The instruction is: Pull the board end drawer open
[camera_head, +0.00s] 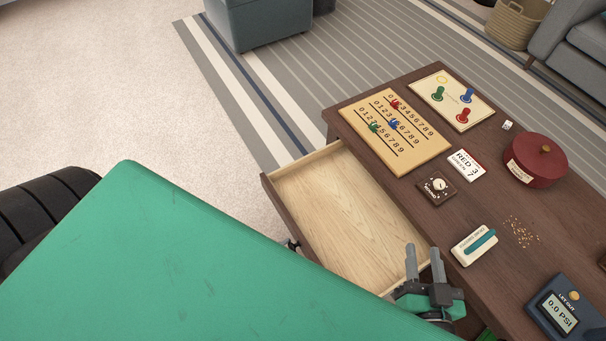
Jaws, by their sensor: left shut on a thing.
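The board end drawer (345,215) stands pulled out from the long side of the dark wooden table (505,210), beside the end with the game boards. Its pale wooden inside is empty and its dark front faces the lower left. My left gripper (293,244) is at the middle of the drawer front, mostly hidden behind my green body; only a small dark part shows. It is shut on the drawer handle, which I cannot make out. My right gripper (423,256) is by the drawer's near right corner, fingers apart and empty, pointing up the picture.
On the table are a number board (430,150), a peg board (462,85), a red round box (535,160), a card (466,165), a dial (437,190), an eraser-like block (474,247) and a gauge (562,310). Open carpet (110,80) lies at left.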

